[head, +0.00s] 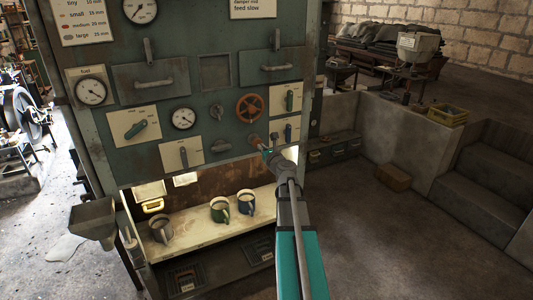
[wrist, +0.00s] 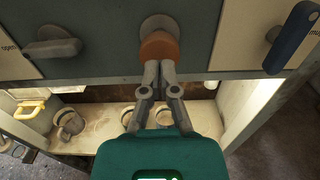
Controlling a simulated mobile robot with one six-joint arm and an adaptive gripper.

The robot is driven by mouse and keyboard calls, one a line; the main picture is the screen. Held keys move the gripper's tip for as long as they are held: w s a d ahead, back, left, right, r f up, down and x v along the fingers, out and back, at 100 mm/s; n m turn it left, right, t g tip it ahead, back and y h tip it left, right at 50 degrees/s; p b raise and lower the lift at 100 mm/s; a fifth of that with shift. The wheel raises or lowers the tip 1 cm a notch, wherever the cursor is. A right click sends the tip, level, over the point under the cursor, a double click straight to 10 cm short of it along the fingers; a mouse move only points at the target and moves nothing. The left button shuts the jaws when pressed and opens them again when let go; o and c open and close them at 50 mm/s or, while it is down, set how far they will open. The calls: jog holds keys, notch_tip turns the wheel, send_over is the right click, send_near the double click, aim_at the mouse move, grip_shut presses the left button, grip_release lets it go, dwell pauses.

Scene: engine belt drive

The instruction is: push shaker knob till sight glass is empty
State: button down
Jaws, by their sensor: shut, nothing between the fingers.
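A round orange-brown knob (wrist: 159,47) on a pale stem sticks out of the lower green panel in the wrist view. In the head view the knob (head: 254,140) is partly hidden by my gripper. My gripper (wrist: 159,66) is shut and empty, with its fingertips at the knob's front face. I cannot tell whether they touch it. In the head view my gripper (head: 268,152) reaches up to the panel's lower right. A dark square recess (head: 215,73) is set in the panel; I cannot tell whether it is the sight glass or what it holds.
A blue-handled lever (wrist: 290,38) is right of the knob, and a grey handle (wrist: 52,48) is left. An orange handwheel (head: 249,108) sits above. Below the panel, several mugs, one green (head: 219,209), stand on a pale shelf (head: 190,226). Floor to the right is mostly clear.

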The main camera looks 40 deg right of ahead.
jog(key=shift+w+d, duration=0.15)
jog(key=shift+w, duration=0.4)
jog(key=shift+x, duration=1.4)
jog(key=v, duration=1.2)
jog(key=shift+s, duration=0.15)
jog(key=shift+s, duration=0.1)
dwell(1.0)
jog(key=v, duration=0.4)
jog(key=shift+s, duration=0.15)
